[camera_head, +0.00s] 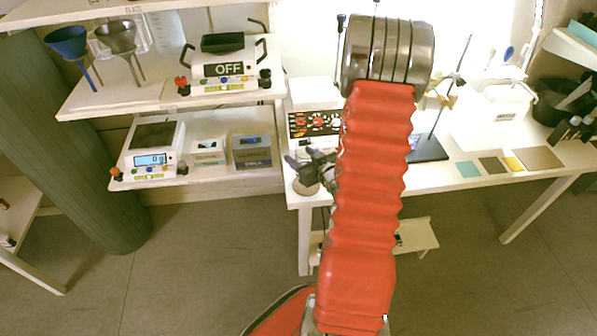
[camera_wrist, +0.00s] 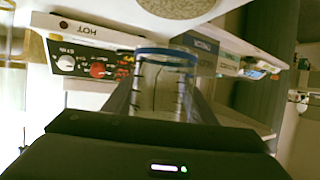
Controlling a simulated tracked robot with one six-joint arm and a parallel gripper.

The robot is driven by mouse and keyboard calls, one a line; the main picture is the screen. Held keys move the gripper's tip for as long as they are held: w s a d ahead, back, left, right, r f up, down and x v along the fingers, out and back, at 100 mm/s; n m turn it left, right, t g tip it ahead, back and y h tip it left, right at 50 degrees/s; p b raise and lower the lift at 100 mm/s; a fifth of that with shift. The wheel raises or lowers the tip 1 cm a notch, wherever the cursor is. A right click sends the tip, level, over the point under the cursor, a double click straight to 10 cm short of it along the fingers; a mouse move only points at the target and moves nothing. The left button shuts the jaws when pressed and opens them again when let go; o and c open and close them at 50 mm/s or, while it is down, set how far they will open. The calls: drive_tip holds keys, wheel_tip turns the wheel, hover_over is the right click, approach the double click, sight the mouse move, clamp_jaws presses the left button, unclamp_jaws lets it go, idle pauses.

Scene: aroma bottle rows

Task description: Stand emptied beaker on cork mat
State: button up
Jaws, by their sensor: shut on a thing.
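The beaker (camera_wrist: 163,85) is clear glass with a blue rim and dark graduation marks. No liquid can be made out in it. My gripper (camera_wrist: 160,103) is shut on it, with a dark finger on each side. The cork mat (camera_wrist: 180,5) is round, speckled and tan, cut off at the top of the wrist view, with the beaker apart from it in the picture. In the head view my gripper (camera_head: 314,166) is over the bench's left front corner, by a round tan patch (camera_head: 306,187) that looks like the mat. The beaker cannot be made out there.
A hot plate (camera_head: 316,124) with red and white knobs stands behind my gripper; its HOT label (camera_wrist: 78,28) shows in the wrist view. A stand with a black base (camera_head: 428,149) and coloured tiles (camera_head: 492,166) are on the bench right of my arm. Shelves with balances (camera_head: 153,148) are left.

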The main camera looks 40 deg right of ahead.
drive_tip(key=shift+f, duration=0.75)
drive_tip(key=shift+f, duration=0.1)
drive_tip(key=shift+f, duration=2)
drive_tip(key=o, duration=1.2)
drive_tip(key=shift+f, duration=0.1)
drive_tip(key=shift+c, duration=0.2)
